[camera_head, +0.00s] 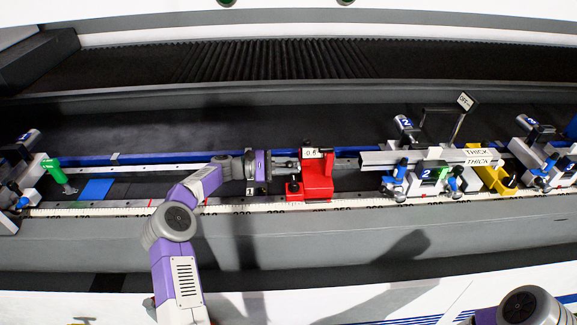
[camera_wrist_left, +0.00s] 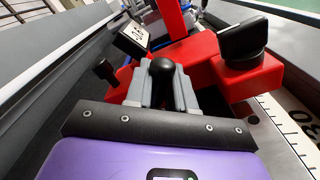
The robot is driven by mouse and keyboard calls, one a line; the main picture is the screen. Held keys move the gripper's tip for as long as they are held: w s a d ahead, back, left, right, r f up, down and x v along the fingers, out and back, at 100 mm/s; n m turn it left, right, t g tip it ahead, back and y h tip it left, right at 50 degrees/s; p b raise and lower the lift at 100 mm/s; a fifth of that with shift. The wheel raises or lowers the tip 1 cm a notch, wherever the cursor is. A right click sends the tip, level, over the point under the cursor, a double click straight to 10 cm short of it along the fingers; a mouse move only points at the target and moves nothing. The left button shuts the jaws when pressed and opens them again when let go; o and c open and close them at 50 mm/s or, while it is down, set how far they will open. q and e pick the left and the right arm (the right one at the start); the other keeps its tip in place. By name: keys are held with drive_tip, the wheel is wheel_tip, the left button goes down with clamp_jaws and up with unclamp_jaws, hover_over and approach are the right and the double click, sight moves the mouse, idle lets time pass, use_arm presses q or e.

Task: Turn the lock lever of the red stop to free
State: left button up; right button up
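The red stop (camera_head: 317,182) sits on the rail at the middle of the head view, and its red body (camera_wrist_left: 190,50) fills the top of the left wrist view. My left gripper (camera_head: 285,166) reaches it from the left. In the left wrist view, a black rounded lever end (camera_wrist_left: 161,70) stands between the grey fingers (camera_wrist_left: 161,92), which lie close against both its sides. The lower part of this lever is hidden by the fingers. A larger black knob (camera_wrist_left: 243,38) on the stop is to the right, clear of the fingers. My right gripper is out of view.
A white label (camera_head: 312,153) stands on the stop. A scale strip (camera_head: 250,208) runs along the front. Clamp units (camera_head: 428,178) and a yellow block (camera_head: 492,178) are to the right; a green-handled unit (camera_head: 52,168) is at the far left.

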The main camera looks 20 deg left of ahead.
use_arm(q)
drive_tip(key=o, duration=0.3)
drive_tip(key=shift+d, duration=0.1)
drive_tip(key=shift+r, duration=0.1)
wheel_tip(320, 180, up, 10)
drive_tip(key=shift+f+p, duration=0.1)
drive_tip(key=shift+p, duration=0.95)
